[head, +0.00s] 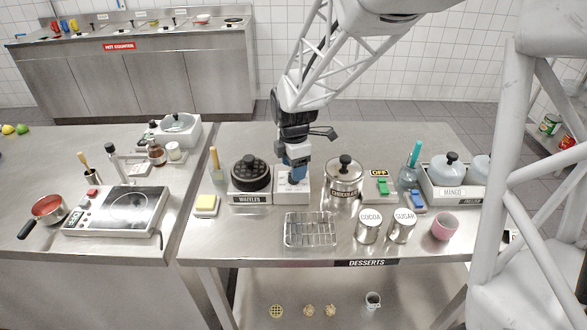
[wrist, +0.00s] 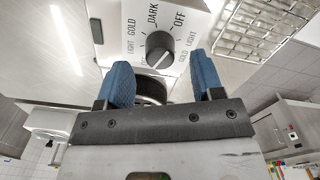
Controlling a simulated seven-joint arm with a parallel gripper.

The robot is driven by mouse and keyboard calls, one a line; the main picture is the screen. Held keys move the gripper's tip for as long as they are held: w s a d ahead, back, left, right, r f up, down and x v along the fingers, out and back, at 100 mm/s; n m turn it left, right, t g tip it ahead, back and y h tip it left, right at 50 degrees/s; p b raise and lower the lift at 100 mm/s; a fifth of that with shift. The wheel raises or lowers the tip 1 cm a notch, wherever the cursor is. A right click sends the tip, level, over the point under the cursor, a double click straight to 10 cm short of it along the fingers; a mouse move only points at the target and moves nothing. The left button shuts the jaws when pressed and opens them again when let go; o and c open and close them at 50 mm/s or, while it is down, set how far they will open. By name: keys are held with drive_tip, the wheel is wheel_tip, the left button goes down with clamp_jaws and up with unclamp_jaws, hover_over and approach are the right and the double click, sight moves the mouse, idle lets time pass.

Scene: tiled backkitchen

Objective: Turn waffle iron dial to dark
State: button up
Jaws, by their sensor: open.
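The waffle iron (head: 250,172) is a round black ridged unit on a base labelled WAFFLES. Beside it on the right is a white box (head: 292,197), mostly under my gripper (head: 296,176). In the wrist view, a black dial (wrist: 160,44) sits on a white panel (wrist: 190,62) marked LIGHT, GOLD, DARK and OFF. The dial has a pale pointer line, but I cannot tell surely which label it points to. My gripper's blue fingers (wrist: 161,62) are apart, one on each side of the dial's lower part in the picture. Nothing is held, and contact is not clear.
A wire rack (head: 310,230) lies in front of the box. A steel chocolate pot (head: 343,180) stands close on the right. Cocoa (head: 369,226) and sugar (head: 402,226) tins stand at front right. The front left of the table is bare.

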drive_tip(key=shift+f, duration=1.6)
drive_tip(key=c, duration=0.9)
